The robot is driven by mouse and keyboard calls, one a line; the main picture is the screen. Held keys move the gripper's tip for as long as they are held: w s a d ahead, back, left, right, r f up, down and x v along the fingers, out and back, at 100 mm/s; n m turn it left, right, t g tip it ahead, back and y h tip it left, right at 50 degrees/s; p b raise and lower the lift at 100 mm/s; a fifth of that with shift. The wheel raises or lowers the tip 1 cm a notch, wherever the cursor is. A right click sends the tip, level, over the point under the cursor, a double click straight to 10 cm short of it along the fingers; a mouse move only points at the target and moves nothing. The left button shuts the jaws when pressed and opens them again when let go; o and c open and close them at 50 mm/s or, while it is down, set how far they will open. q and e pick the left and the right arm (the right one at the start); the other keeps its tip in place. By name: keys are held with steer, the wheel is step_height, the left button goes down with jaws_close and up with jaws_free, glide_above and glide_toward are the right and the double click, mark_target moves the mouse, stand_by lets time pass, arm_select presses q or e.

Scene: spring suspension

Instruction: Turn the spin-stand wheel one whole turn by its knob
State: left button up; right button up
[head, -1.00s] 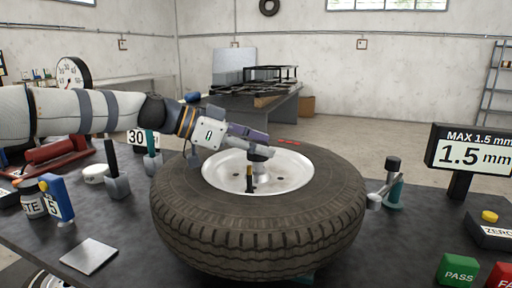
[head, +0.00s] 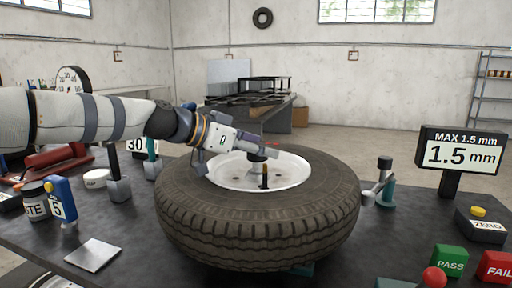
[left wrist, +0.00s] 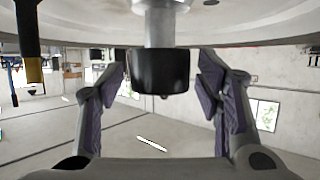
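The spin-stand wheel, a black tyre (head: 260,225) on a white rim (head: 290,172), lies flat on the dark bench. A silver post with a black cap (head: 257,157) rises near its middle. My left gripper (head: 262,148) reaches in from the left, low over the rim. In the left wrist view the black cap (left wrist: 161,71) lies between the spread purple-padded fingers (left wrist: 160,90), with a visible gap on each side. The black-and-brass peg (left wrist: 29,45) is left of the fingers there. My right gripper is not in view.
A 1.5 mm display (head: 463,154) stands at right, with a ZERO box (head: 482,228), green PASS block (head: 449,260) and red FAIL block (head: 496,267). A teal-based stand (head: 386,188) is close to the tyre's right. Grey posts (head: 118,188) and bottles stand at left.

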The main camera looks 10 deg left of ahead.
arm_select(q)
steer(key=v, duration=1.2)
